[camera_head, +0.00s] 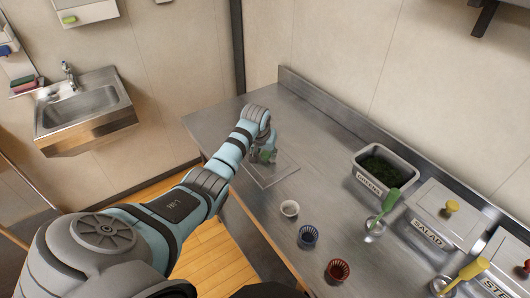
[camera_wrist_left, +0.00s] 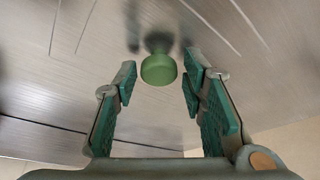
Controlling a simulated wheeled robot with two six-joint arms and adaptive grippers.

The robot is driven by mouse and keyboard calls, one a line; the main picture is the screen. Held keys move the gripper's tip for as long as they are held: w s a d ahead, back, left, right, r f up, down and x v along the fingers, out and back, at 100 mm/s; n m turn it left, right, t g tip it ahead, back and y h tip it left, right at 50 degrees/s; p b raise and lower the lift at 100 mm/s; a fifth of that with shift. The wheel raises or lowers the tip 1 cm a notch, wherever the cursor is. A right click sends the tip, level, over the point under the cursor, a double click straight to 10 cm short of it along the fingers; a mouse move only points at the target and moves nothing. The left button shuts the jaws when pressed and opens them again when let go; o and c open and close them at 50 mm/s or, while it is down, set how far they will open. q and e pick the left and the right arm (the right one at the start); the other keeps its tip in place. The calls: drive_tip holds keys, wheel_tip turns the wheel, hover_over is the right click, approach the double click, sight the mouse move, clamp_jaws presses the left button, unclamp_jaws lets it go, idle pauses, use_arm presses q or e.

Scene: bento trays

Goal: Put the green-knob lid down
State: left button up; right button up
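The lid (camera_head: 284,176) is a flat grey metal plate lying on the counter (camera_head: 325,160), near its left end. In the left wrist view its round green knob (camera_wrist_left: 158,70) stands between the fingertips of my left gripper (camera_wrist_left: 160,76), with a gap on each side. The fingers are apart and hold nothing. In the head view my left gripper (camera_head: 264,156) is just above the lid and hides part of it, including most of the knob. My right gripper is not in view.
An open greens bin (camera_head: 413,160) sits at the back right. A green-handled utensil (camera_head: 388,203) stands before it. The salad bin's lid (camera_head: 428,216) has a yellow knob. White (camera_head: 290,208), blue (camera_head: 308,237) and red (camera_head: 337,271) cups line the front edge. Counter behind the lid is clear.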

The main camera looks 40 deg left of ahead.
use_arm(q)
drive_tip(key=shift+s+r, duration=0.1)
drive_tip(key=shift+r, duration=0.1)
drive_tip(key=shift+r, duration=0.35)
drive_tip(key=p+v, duration=0.3)
drive_tip(key=v, duration=0.8)
drive_tip(key=shift+s+d, duration=0.15)
drive_tip(key=shift+s, duration=0.1)
